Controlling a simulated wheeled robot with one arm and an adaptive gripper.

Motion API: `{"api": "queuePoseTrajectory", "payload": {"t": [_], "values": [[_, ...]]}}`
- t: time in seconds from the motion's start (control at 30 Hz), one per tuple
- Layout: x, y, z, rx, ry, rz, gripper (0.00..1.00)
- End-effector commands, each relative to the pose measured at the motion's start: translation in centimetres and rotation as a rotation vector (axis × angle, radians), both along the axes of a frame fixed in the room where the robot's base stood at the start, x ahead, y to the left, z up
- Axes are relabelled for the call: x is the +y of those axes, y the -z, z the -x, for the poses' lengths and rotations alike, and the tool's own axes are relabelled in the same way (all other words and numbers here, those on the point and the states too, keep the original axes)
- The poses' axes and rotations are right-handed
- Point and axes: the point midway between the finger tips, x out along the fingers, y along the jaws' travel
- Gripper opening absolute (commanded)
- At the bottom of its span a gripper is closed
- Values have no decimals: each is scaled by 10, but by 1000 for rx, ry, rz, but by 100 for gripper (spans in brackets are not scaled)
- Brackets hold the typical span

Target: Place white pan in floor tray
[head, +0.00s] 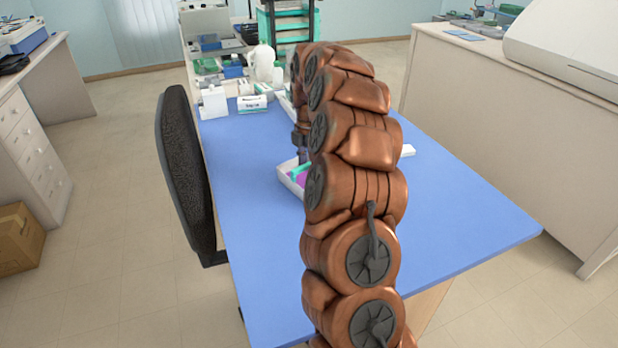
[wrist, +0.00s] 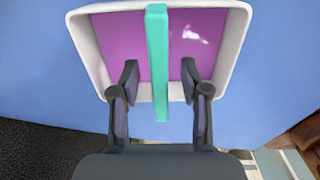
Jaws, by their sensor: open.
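The white pan (wrist: 238,42) is a shallow square dish with a purple inside. It sits on the blue table; in the head view its left edge (head: 290,183) shows beside my arm, which hides the rest. A teal bar (wrist: 158,45) spans the pan from the far rim past the near rim. My gripper (wrist: 159,82) is open, with one finger on each side of the bar over the pan's near part. I cannot tell whether the fingers touch it. I cannot make out a floor tray in either view.
The blue table (head: 250,240) is mostly clear at the front and right. A black chair (head: 186,165) stands against its left side. A labelled white box (head: 252,104) and other lab items crowd the far end. A cardboard box (head: 18,238) is on the floor at left.

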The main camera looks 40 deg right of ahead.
Motion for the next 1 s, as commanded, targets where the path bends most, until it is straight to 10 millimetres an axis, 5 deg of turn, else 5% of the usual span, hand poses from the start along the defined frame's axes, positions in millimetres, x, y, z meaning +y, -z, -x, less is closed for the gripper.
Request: {"api": "queuePoseTrajectory", "payload": {"t": [0.2,0.63,1.0], "values": [[0,1,0,-2,0,1,46],[0,1,0,-2,0,2,1],[0,0,0,-2,-1,2,0]]}}
